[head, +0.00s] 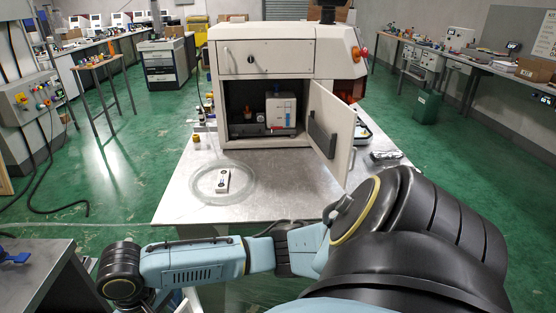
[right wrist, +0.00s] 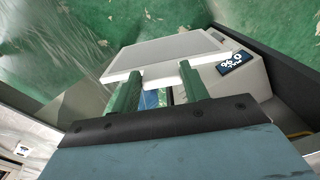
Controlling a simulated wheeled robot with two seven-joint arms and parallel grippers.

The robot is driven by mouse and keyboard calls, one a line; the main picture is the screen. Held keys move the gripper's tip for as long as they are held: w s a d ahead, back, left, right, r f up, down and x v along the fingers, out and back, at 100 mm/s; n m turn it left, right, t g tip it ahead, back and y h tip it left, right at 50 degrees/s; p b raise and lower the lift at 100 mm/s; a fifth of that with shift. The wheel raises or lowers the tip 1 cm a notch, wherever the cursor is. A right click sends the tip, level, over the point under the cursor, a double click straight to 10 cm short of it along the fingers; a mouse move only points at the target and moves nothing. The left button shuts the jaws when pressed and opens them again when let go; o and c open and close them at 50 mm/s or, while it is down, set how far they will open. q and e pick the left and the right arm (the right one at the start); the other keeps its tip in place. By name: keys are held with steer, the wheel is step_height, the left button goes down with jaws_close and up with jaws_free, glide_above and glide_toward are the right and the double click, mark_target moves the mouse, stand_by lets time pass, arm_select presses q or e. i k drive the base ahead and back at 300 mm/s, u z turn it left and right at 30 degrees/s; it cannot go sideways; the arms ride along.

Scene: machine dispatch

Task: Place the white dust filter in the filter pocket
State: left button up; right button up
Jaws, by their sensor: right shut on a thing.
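In the right wrist view my right gripper (right wrist: 161,86) has two green fingers closed on what looks like the white dust filter (right wrist: 165,54), a flat panel with a grey face and white edge. A little blue shows between the fingers. In the head view neither gripper nor the filter can be seen; my arm links fill the front. The machine (head: 266,58) stands on the table with its door (head: 329,134) swung open to the right. Inside the open compartment is a pale unit (head: 281,109). I cannot make out the filter pocket.
A small white item (head: 222,180) lies inside a translucent ring (head: 195,185) on the metal table (head: 268,185). Dark items lie right of the door. In the right wrist view a pale box with a dark blue label (right wrist: 236,62) is close behind the panel.

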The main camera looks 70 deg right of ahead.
mark_target(321, 144)
steer(key=z, duration=1.75)
